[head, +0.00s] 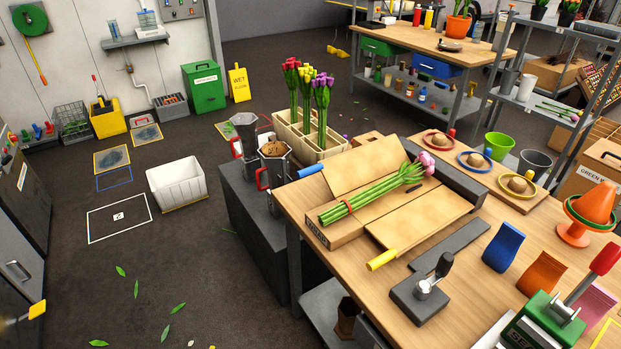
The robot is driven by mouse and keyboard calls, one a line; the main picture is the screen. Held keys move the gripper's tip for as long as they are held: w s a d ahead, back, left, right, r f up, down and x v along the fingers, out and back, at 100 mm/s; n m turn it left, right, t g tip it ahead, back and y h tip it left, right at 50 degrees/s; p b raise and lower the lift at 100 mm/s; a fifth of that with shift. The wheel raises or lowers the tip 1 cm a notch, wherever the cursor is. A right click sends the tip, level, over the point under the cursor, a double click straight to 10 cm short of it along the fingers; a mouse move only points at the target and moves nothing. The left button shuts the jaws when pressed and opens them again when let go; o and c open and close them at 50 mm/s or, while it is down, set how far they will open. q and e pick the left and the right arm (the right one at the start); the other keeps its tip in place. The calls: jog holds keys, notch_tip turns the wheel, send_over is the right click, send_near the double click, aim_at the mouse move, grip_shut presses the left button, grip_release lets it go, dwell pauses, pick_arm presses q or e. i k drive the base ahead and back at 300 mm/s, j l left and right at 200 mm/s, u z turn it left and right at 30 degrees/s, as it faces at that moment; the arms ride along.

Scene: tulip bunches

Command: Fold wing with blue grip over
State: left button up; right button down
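A wooden folding board lies on the workbench, with two wings either side of a middle bed (345,228). The far wing (345,166) has a blue grip (311,169) at its left corner and lies spread outward, away from the bed. The near wing (420,217) has a yellow grip (382,260) and is also spread outward. A bunch of tulips (375,192) with green stems and pink heads lies along the bed, a red band around its stems near the left end. Neither of my grippers is in view.
A crate of tulips (306,140) stands behind the board, with metal pots (273,165) to its left. A stamp-like tool (425,288), blue bag (503,247), orange bag (541,274) and green red-handled device (545,322) stand in front and right.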

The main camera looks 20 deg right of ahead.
aim_at(348, 171)
jog(key=i+j+z, duration=0.15)
jog(key=z, duration=0.3)
jog(key=i+j+z, duration=0.15)
jog(key=z, duration=0.3)
jog(key=i+j+z, duration=0.1)
jog(key=j+z, duration=0.2)
jog(key=z, duration=0.2)
